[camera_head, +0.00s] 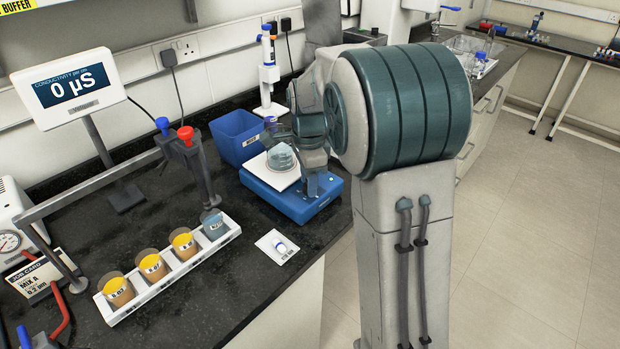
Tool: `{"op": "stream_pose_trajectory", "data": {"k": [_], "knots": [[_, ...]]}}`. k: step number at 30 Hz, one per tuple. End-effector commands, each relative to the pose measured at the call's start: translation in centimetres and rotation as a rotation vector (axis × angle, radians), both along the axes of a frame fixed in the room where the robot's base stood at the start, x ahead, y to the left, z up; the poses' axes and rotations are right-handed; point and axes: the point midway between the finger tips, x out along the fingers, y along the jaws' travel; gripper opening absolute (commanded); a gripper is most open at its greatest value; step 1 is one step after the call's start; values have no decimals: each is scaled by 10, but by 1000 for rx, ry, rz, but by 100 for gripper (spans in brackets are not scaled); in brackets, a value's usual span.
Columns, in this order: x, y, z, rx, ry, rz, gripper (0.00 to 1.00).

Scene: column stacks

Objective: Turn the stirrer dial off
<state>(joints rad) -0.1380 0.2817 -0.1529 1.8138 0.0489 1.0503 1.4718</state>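The stirrer (300,208) is a blue box with a white top plate (257,170), standing near the bench's front edge. A clear beaker (282,157) with bluish liquid stands on the plate. My gripper (313,186) reaches down at the stirrer's right side, close to or over the blue body. My arm hides part of the gripper, and I cannot tell whether the fingers are open or touching anything. I cannot make out the stirrer dial; it may be hidden or too small to tell.
A blue bin (236,138) stands behind the stirrer. A white rack (222,240) of several cups lies front left, with a small white tile (277,247) beside it. A clamp stand (191,150) and a conductivity meter (68,88) stand left. A pipette stand (268,80) is at the back.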

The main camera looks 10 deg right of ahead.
Motion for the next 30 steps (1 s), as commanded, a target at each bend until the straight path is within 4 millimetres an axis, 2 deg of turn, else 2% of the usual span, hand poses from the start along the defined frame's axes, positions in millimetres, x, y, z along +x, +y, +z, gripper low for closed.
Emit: {"op": "stream_pose_trajectory", "data": {"k": [1, 3, 4, 6, 17, 30], "knots": [[0, 0, 0, 0, 0, 0, 26], [0, 0, 0, 0, -1, 0, 6], [0, 0, 0, 0, -1, 0, 5], [0, -4, 0, 0, -2, -2, 5], [1, -1, 1, -1, -5, 70, 5], [2, -1, 2, -2, -8, 430, 5]]}}
